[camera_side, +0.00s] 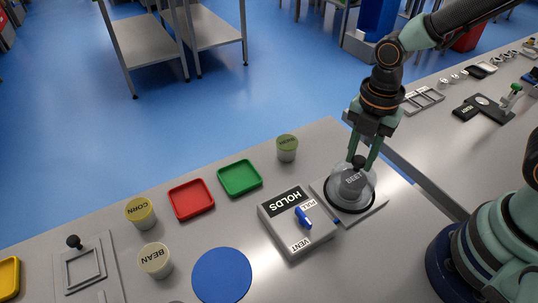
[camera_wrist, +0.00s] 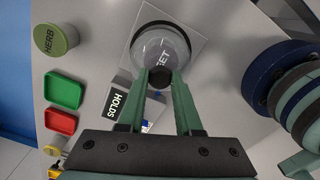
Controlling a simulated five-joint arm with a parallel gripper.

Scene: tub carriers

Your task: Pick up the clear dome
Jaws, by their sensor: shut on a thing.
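The clear dome (camera_side: 368,184) sits over a grey tub marked BEET (camera_side: 352,180) on a pale square plate (camera_side: 372,207) with a dark ring. The dome also shows in the wrist view (camera_wrist: 148,50). My gripper (camera_side: 362,160) is above the dome, pointing down, with its fingers shut on the dome's dark knob (camera_wrist: 160,78). I cannot tell whether the dome's rim touches the plate.
A grey box (camera_side: 290,240) marked HOLDS, with a blue lever at HULL or similar and VENT, stands beside the plate. Green (camera_side: 240,178) and red (camera_side: 191,199) trays, HERB (camera_side: 287,148), CORN (camera_side: 141,213) and BEAN (camera_side: 155,260) tubs and a blue disc (camera_side: 222,275) lie left.

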